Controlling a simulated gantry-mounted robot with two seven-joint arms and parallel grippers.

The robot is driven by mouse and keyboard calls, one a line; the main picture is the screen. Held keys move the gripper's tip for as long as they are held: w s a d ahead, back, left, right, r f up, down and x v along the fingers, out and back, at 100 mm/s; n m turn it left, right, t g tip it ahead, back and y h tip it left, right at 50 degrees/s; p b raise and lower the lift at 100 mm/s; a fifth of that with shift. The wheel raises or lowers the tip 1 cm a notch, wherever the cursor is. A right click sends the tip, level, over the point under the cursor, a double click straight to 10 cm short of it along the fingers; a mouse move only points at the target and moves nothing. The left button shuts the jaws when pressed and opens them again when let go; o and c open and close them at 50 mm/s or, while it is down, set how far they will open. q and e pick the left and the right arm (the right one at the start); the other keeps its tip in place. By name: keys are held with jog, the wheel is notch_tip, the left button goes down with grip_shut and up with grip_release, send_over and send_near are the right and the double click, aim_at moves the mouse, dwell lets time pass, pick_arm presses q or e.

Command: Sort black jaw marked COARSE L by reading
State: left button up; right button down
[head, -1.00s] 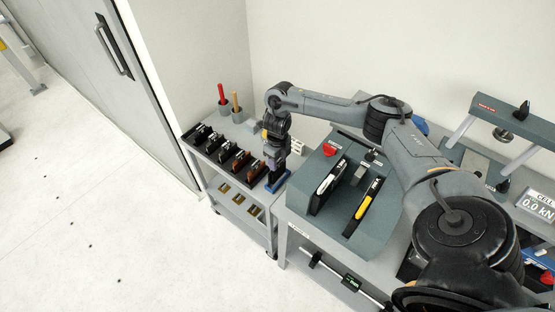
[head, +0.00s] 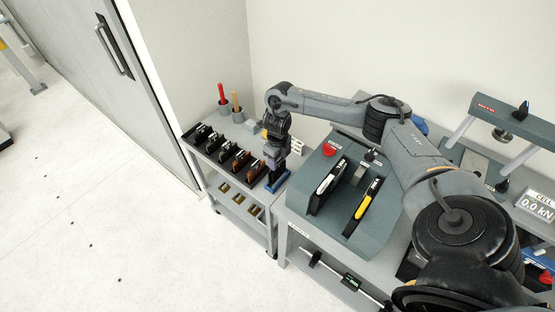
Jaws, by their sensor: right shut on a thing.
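My right gripper (head: 272,168) points down at the near right end of the rack on the cart. It is shut on a dark thing at the rack's last place; the thing is mostly hidden by the fingers, and I cannot read any marking on it. Black jaws (head: 202,134) stand in the far left part of the black rack (head: 188,140). Reddish-brown jaws (head: 241,160) stand nearer, beside the gripper. A blue piece (head: 278,182) shows just below the gripper. The left gripper is not in view.
The grey cart (head: 228,174) has a lower shelf with several brass-coloured pieces (head: 238,199). A display (head: 538,205) reads 0.0 kN.

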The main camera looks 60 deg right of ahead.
aim_at(278, 166)
jog(key=shift+f, duration=0.3)
dwell(0.4)
jog(key=shift+f+b, duration=0.8)
jog(key=shift+f+b, duration=0.5)
jog(key=shift+f, duration=0.3)
jog(key=shift+c, duration=2.3)
grip_release()
jog(key=shift+f, duration=0.1)
